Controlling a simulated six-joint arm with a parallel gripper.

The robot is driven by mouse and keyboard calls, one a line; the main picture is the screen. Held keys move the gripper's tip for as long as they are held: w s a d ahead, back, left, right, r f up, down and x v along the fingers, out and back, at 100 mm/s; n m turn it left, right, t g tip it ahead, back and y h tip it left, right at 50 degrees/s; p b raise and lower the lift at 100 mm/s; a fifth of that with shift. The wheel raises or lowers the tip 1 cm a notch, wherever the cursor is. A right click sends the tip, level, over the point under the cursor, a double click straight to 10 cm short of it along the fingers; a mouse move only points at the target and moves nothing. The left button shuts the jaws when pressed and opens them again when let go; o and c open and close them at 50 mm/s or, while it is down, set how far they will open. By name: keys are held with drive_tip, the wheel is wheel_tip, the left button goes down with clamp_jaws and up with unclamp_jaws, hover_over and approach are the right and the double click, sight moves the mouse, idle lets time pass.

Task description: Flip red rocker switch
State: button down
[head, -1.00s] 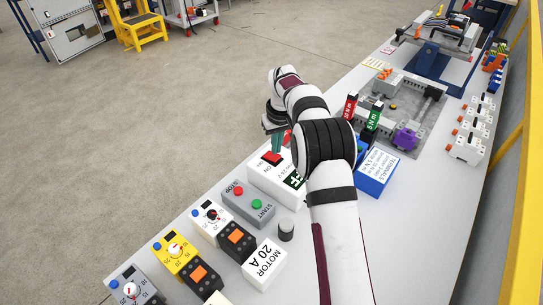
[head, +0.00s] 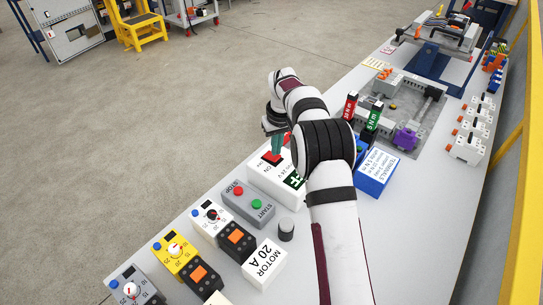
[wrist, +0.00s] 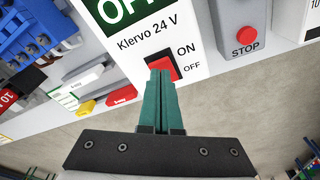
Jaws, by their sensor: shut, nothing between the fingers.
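The red rocker switch (wrist: 160,66) sits in a black frame on a white box (wrist: 130,45) labelled "Klervo 24 V", with ON and OFF printed beside it. In the head view the red rocker switch (head: 271,157) is partly hidden by my fingers. My gripper (wrist: 161,74) has its green fingers together and empty. The fingertips overlap the rocker's lower part in the wrist view; I cannot tell whether they touch it. In the head view my gripper (head: 275,150) is just above the switch.
A grey START/STOP box (head: 248,207) stands beside the white box. A blue terminals box (head: 375,175) is on the other side of my arm. Breaker boxes and a black knob (head: 286,229) stand nearer. Floor lies past the table's left edge.

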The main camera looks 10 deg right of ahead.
sight(276, 158)
drive_tip(key=shift+f, duration=0.8)
drive_tip(key=shift+r, duration=3.55)
drive_tip(key=s+r+m, duration=0.1)
drive_tip(key=s+r, duration=0.2)
drive_tip(key=s, duration=0.4)
drive_tip(key=s+r+m+g, duration=0.1)
drive_tip(key=s+r+m, duration=0.1)
drive_tip(key=s+r, duration=0.35)
drive_tip(key=s+r+m, duration=0.1)
drive_tip(key=s+r, duration=0.1)
drive_tip(key=s, duration=0.7)
drive_tip(key=s+f+m, duration=0.2)
drive_tip(key=s, duration=0.9)
drive_tip(key=s+a+f+m+g+y, duration=0.1)
drive_tip(key=s+f+m, duration=0.1)
drive_tip(key=s, duration=0.9)
drive_tip(key=shift+a+f+m, duration=0.15)
drive_tip(key=shift+f+m, duration=0.15)
drive_tip(key=shift+f, duration=0.55)
